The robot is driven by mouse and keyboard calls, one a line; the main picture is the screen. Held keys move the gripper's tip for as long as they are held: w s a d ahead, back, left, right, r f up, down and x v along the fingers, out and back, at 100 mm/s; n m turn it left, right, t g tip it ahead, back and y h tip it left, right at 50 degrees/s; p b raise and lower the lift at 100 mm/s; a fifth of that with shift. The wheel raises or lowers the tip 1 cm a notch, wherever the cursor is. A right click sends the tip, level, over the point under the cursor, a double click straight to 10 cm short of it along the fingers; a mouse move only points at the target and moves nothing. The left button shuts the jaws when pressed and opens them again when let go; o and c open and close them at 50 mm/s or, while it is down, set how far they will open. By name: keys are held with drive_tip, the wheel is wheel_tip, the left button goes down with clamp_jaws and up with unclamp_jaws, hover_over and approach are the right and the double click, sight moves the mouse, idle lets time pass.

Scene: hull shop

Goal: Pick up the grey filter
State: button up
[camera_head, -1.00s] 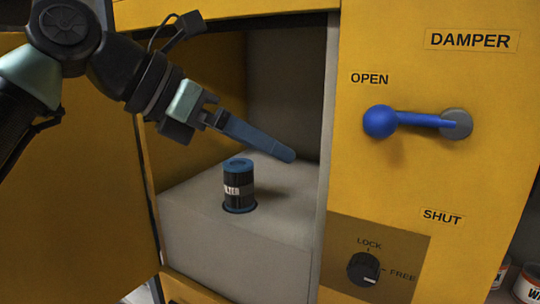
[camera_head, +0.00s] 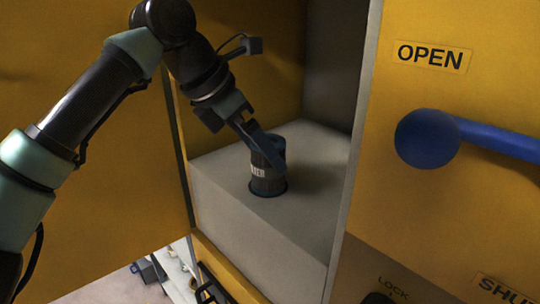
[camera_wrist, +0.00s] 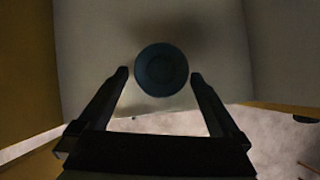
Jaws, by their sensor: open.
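The filter (camera_head: 264,180) is a dark ribbed cylinder with a pale label and a blue-grey rim. It stands upright on a grey block inside the yellow cabinet. In the wrist view its round blue-grey top (camera_wrist: 161,70) sits just beyond and between the fingertips. My gripper (camera_head: 272,158) is at the filter's upper part in the head view, with a finger in front of its top. In the wrist view my gripper (camera_wrist: 160,75) is open, with a gap on each side of the filter. I cannot tell how far down the fingers reach.
The grey block (camera_head: 225,215) has free room around the filter. The cabinet's side wall stands left and its frame edge (camera_head: 345,190) right. A blue damper handle (camera_head: 427,139) is on the yellow panel at right, by an OPEN label (camera_head: 432,56). A dark knob (camera_head: 378,298) is partly visible below.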

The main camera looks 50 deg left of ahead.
drive_tip(key=shift+w+x, duration=0.25)
drive_tip(key=shift+x, duration=2.5)
drive_tip(key=shift+s+r, duration=0.2)
drive_tip(key=shift+r, duration=0.05)
drive_tip(key=c, duration=1.4)
drive_tip(key=shift+w, duration=0.1)
